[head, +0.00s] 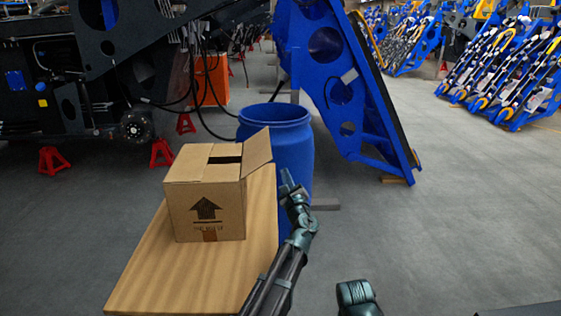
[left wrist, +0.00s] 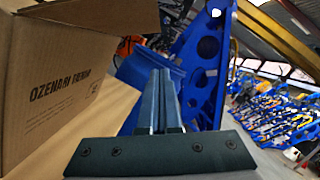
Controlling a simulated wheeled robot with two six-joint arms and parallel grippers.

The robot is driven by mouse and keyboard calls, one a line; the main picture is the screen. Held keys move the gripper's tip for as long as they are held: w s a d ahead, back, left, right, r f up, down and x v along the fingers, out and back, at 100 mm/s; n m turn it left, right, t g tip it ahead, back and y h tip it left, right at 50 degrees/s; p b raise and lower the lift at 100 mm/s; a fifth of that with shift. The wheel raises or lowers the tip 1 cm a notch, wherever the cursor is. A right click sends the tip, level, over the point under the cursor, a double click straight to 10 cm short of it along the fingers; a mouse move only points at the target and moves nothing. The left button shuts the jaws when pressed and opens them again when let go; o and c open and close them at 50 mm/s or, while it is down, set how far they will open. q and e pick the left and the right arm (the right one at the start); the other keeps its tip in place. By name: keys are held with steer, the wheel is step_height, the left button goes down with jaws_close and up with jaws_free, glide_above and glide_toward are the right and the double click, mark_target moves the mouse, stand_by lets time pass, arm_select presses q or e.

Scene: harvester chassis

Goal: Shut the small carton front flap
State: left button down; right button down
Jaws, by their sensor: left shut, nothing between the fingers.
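The small cardboard carton (head: 210,205) stands on a wooden tabletop, with an arrow printed on its near side. One flap (head: 258,152) at its right edge stands open, tilted up and outward. The other top flaps lie about flat, with a dark gap (head: 225,160) between them. In the left wrist view the carton (left wrist: 60,85) fills the left side, and the open flap (left wrist: 115,14) juts out at the top. My left gripper (head: 287,178) is shut and empty, to the right of the carton and apart from it. Its closed fingers show in the left wrist view (left wrist: 160,75).
The wooden table (head: 150,275) has bare room in front of the carton. A blue barrel (head: 275,120) stands just behind the table, close to my left gripper. A blue machine frame (head: 350,100) stands beyond it. Open grey floor (head: 460,220) lies to the right.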

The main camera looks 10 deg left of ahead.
mark_target(269, 140)
arm_select(q)
steer(key=w+a+r+p, duration=0.5)
steer(key=w+a, duration=0.1)
steer(key=w, duration=0.1)
steer(key=shift+w+a, duration=0.2)
steer(key=shift+w, duration=0.05)
steer(key=shift+r, duration=0.1)
stand_by(0.4)
steer(key=shift+a+r+n+p, duration=0.2)
steer(key=shift+r+n+p, duration=0.2)
steer(key=shift+n+p, duration=0.15)
